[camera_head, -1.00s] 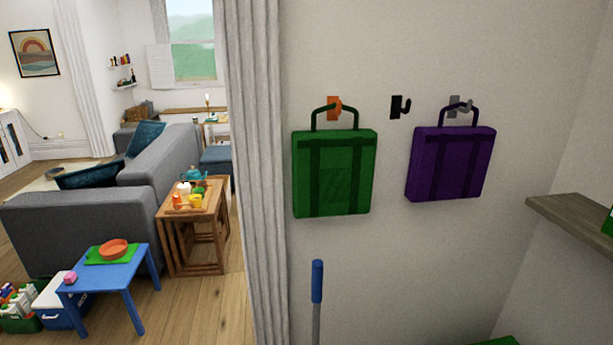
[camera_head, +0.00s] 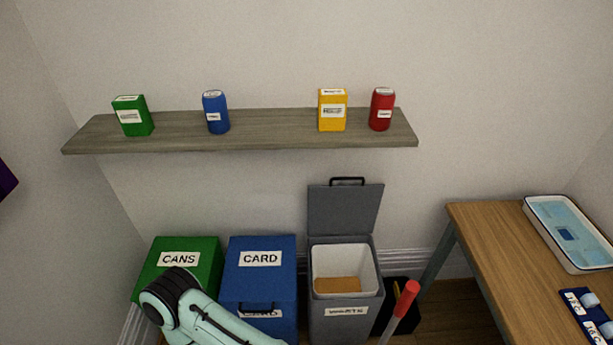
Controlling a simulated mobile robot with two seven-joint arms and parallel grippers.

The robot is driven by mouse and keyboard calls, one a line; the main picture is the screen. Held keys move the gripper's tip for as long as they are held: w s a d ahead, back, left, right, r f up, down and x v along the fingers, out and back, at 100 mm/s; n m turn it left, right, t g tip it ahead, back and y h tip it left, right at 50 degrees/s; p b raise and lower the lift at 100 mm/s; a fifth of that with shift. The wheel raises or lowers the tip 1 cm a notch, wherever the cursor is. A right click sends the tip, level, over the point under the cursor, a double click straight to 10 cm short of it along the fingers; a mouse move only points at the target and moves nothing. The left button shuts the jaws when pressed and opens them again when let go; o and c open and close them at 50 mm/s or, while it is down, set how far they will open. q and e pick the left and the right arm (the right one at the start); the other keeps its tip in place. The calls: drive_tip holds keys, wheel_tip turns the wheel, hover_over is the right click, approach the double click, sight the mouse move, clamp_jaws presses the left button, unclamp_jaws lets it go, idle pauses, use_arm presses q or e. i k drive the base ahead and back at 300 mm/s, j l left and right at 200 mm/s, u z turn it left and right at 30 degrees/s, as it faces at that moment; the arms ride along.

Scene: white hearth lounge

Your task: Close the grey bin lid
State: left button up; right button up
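The grey bin (camera_head: 346,318) stands on the floor against the wall, right of the blue bin. Its grey lid (camera_head: 344,208) is open and stands upright at the back, with a black handle on its top edge. The white inner liner shows, with something brown-orange at the bottom. The label on the bin's front is hard to read. One of my arms, pale green with a black joint, shows at the lower left in front of the green and blue bins. No gripper fingers are in view.
A green CANS bin (camera_head: 200,245) and blue CARD bin (camera_head: 262,275) stand to the left. A red-topped handle (camera_head: 411,288) rises just right of the grey bin. A wooden table (camera_head: 510,255) with a white tray (camera_head: 533,211) is at right. A shelf (camera_head: 265,131) hangs above.

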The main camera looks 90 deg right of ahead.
sight(332, 209)
drive_tip(key=z, duration=3.2)
